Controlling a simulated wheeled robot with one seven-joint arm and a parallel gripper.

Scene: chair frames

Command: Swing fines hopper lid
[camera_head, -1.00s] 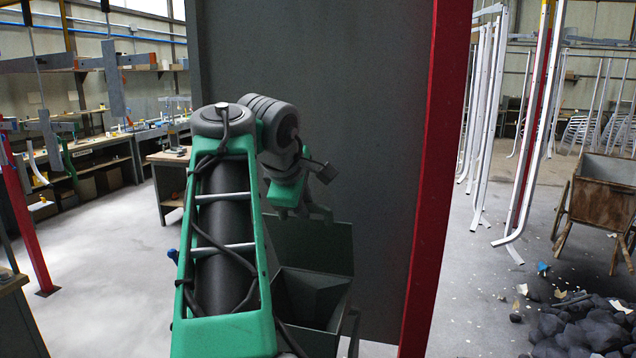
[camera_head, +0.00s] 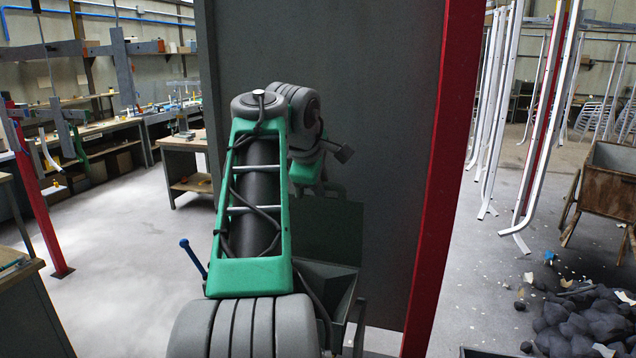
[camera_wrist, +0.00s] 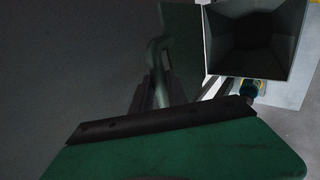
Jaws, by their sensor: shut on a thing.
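The fines hopper (camera_head: 335,283) is a grey-green open bin low in the head view, partly hidden by my arm. Its lid (camera_head: 335,232) is a dark green panel standing raised behind the opening. My gripper (camera_head: 331,188) is at the lid's upper edge, shut on what looks like the lid's handle. In the wrist view the hopper (camera_wrist: 211,52) shows its dark square mouth at upper right, with the lid (camera_wrist: 183,35) to its left. A grey curved handle (camera_wrist: 154,52) runs down to my gripper (camera_wrist: 163,95). The exact finger contact is dark and unclear.
A tall dark grey panel (camera_head: 385,120) with a red edge post (camera_head: 442,180) stands right behind the hopper. Dark rubble (camera_head: 590,320) and a wooden cart (camera_head: 610,180) are at right. A blue-knobbed lever (camera_head: 194,258) is left of my arm. Open floor lies at left.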

